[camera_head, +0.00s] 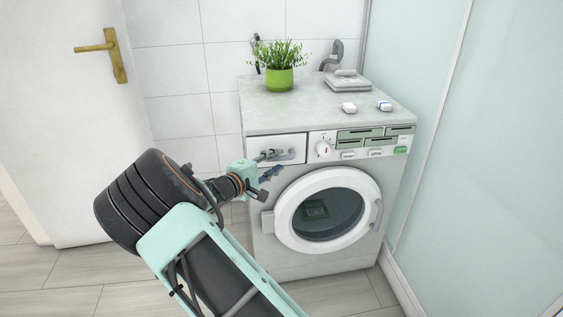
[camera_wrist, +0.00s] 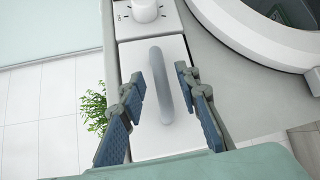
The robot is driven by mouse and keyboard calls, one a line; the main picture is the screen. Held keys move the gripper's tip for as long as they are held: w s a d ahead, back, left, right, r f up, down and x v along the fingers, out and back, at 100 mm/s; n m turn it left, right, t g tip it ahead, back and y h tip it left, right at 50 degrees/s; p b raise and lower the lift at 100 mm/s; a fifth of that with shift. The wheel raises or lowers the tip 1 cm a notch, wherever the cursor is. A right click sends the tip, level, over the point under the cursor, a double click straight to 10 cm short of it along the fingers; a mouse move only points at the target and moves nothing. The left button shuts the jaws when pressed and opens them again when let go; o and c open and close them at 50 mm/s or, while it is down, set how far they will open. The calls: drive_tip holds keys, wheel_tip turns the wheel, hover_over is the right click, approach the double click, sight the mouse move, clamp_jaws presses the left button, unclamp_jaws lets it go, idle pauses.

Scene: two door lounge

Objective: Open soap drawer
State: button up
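The soap drawer (camera_head: 295,142) is the white panel at the upper left of the washing machine front (camera_head: 263,232). It looks shut, flush with the front. Its grey bar handle (camera_head: 286,156) is partly hidden by my gripper (camera_head: 267,163). In the wrist view the drawer front (camera_wrist: 152,147) fills the middle, with the curved handle (camera_wrist: 161,86) running up it. My gripper (camera_wrist: 163,82) is open, one blue-padded finger on each side of the handle. Gaps show between the fingers and the handle.
The round door (camera_head: 287,225) of the machine is shut, below and right of the drawer. A dial (camera_head: 324,149) sits right of the drawer. A white room door (camera_head: 65,120) stands left.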

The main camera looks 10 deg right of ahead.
sight(279, 159)
drive_tip(key=shift+x, duration=1.7)
clamp_jaws()
